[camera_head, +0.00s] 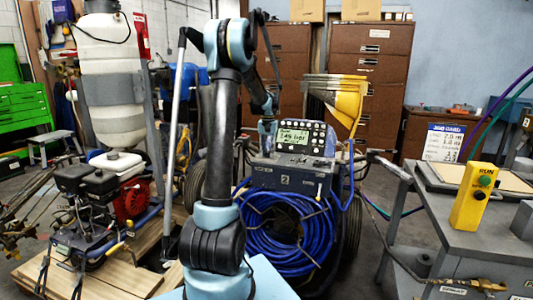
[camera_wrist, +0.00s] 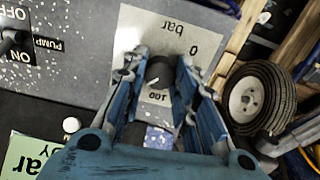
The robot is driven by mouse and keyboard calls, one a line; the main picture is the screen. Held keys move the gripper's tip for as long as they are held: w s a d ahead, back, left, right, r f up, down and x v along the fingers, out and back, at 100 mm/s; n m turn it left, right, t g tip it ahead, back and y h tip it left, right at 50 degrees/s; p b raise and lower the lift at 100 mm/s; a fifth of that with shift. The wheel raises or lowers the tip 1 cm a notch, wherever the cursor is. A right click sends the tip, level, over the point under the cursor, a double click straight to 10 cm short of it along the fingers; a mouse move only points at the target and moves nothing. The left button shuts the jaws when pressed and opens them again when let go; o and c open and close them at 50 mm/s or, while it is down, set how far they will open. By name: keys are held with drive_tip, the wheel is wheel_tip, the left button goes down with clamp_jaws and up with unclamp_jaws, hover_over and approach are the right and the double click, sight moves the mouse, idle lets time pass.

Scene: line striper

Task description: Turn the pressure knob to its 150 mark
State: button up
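The dark round pressure knob (camera_wrist: 160,72) sits on a pale dial plate (camera_wrist: 132,38) in the wrist view. The plate reads "bar", "0" and "100" upside down; a 150 mark is not visible to me. A short white pointer line on the knob points toward the lower left of the picture. My gripper (camera_wrist: 163,68) has its blue fingers on either side of the knob. They look open, and I cannot tell whether either finger touches it. In the head view my gripper (camera_head: 267,128) is at the striper's control panel (camera_head: 262,173), where my arm partly hides it.
A pump switch (camera_wrist: 14,42) marked ON and OFF is at the left of the panel. A lit green display (camera_head: 292,138) stands above the panel, and a wheel (camera_wrist: 258,98) is to the right. A blue hose coil (camera_head: 290,235) hangs below. A grey table (camera_head: 440,240) stands right.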

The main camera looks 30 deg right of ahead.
drive_tip(key=shift+c, duration=0.4)
drive_tip(key=shift+m, duration=0.6)
drive_tip(key=o, duration=1.1)
drive_tip(key=shift+r, duration=0.1)
